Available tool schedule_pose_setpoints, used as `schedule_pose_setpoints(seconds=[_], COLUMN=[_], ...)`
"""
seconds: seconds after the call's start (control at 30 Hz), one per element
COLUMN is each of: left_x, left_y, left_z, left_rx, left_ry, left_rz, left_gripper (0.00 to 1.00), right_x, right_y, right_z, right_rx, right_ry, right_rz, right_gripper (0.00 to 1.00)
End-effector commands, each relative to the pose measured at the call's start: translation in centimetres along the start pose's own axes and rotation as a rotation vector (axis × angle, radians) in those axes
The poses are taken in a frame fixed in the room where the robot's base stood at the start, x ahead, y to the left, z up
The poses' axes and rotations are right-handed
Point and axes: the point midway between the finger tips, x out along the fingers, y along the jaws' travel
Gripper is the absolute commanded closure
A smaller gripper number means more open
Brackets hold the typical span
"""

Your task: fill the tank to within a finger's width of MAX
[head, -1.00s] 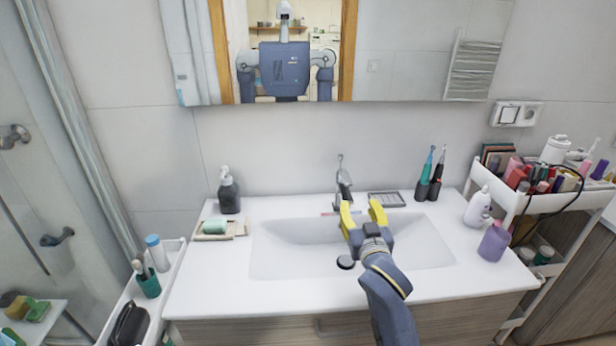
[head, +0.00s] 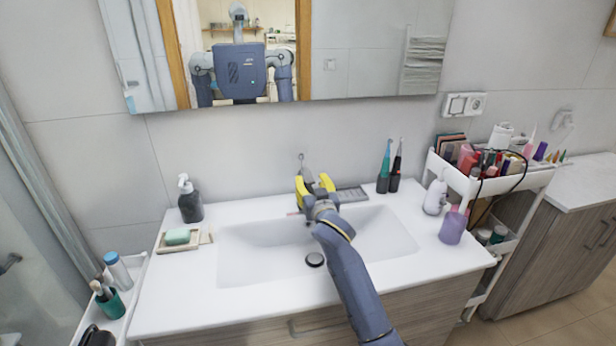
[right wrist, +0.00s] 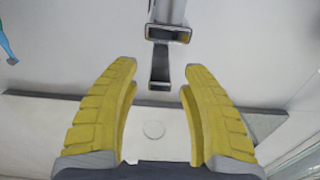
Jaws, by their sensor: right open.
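My right gripper (head: 313,184) is open and empty at the back of the sink, in front of the faucet (head: 301,160). In the head view it hides most of the faucet. In the right wrist view, the metal faucet (right wrist: 168,33) shows beyond and between the open yellow fingers (right wrist: 160,70); I cannot tell whether they touch it. I cannot tell which is the tank, and no MAX mark or water level is readable. My left gripper is not in view.
The white basin (head: 255,250) has a dark drain (head: 314,259). A soap dispenser (head: 190,200) and green soap (head: 177,236) stand left. A grey tray (head: 352,194) and electric toothbrushes (head: 390,170) stand behind right. A loaded cart (head: 540,179) stands at the right.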

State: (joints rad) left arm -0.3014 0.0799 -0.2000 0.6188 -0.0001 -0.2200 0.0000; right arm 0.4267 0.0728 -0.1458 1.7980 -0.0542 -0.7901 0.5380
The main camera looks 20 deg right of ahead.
Motion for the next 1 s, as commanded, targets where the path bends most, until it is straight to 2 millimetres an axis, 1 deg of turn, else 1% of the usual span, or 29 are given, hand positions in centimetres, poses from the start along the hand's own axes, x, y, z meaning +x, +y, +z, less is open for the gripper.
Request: schedule_pose_setpoints(seconds=[0.03, 0.1, 0.33, 0.53, 0.87, 1.0], left_x=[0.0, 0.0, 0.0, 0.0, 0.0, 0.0], left_y=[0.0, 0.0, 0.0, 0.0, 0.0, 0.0], left_z=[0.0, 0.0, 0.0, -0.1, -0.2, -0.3], left_rx=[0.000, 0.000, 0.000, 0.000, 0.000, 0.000], left_ry=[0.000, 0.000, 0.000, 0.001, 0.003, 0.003], left_rz=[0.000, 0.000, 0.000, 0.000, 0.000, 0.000], left_gripper=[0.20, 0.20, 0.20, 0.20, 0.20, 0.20], right_x=[0.8, 1.7, 3.6, 4.3, 4.3, 4.3], right_y=[0.0, 0.0, 0.1, 0.1, 0.1, 0.0], right_z=[0.0, -0.1, 0.0, 0.0, 0.0, 0.0], right_rx=[-0.001, -0.002, -0.001, -0.001, -0.001, -0.001], right_ry=[0.000, 0.000, 0.000, 0.001, 0.000, 0.000], right_rz=[0.001, 0.001, 0.001, 0.001, 0.001, 0.001], right_gripper=[0.55, 0.55, 0.55, 0.55, 0.54, 0.71])
